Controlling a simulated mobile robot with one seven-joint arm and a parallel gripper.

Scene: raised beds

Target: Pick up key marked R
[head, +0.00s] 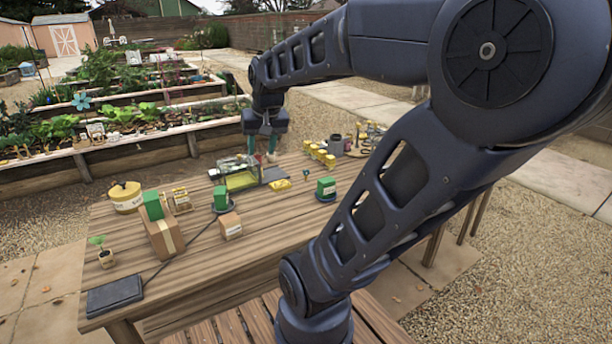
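I cannot make out a key marked R; any lettering is too small to read. A small upright item with an orange-brown top (306,173) stands near the table's middle right and may be a key, but I cannot tell. My gripper (261,149) points down above the far edge of the table, beside a clear box with yellow-green contents (241,178). Its two teal fingertips look apart, with nothing visible between them. A yellow packet (280,185) lies on the table in front of the gripper.

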